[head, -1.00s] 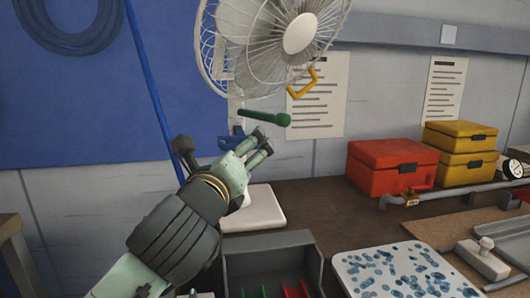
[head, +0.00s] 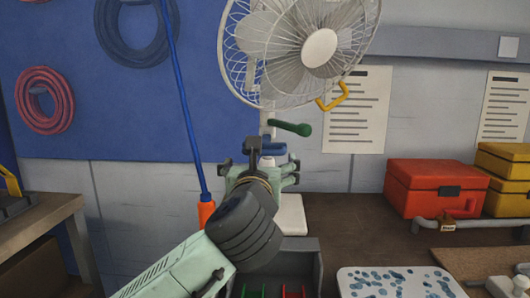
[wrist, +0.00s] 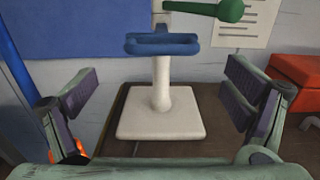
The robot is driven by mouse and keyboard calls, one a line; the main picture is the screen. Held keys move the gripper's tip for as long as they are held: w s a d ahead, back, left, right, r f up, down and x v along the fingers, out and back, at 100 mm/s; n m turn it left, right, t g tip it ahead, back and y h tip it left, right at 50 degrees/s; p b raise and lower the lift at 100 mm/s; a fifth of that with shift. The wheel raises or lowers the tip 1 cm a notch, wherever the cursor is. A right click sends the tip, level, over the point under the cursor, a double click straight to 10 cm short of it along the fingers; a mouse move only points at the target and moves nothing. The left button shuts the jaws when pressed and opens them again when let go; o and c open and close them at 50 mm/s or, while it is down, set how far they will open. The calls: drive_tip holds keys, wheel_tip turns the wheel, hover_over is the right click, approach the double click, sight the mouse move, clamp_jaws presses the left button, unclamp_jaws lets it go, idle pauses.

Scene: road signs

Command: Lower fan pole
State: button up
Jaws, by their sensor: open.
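The white fan (head: 319,48) stands on the table, with its pole rising from a square white base (head: 291,214). In the wrist view the lower pole (wrist: 160,85) and base (wrist: 160,128) show clearly. A blue collar-like handle (wrist: 162,46) sits on the pole, with a green lever (wrist: 205,10) above it pointing right. The green lever (head: 291,128) and a yellow handle (head: 332,97) also show in the head view. My gripper (head: 260,168) is open and empty, facing the pole below the blue handle. In the wrist view the fingers lie left and right of the pole, apart from it.
A red box (head: 424,187) and yellow boxes (head: 504,180) stand at the right, behind a grey pipe (head: 470,225). A grey bin (head: 318,268) and a speckled tray (head: 400,283) are in front. A blue pole with an orange end (head: 206,213) stands left.

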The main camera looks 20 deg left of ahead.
sight(263, 154)
drive_tip(key=p+x, duration=0.2)
drive_tip(key=x, duration=0.6)
drive_tip(key=shift+w, duration=0.2)
drive_tip(key=shift+c, duration=0.6)
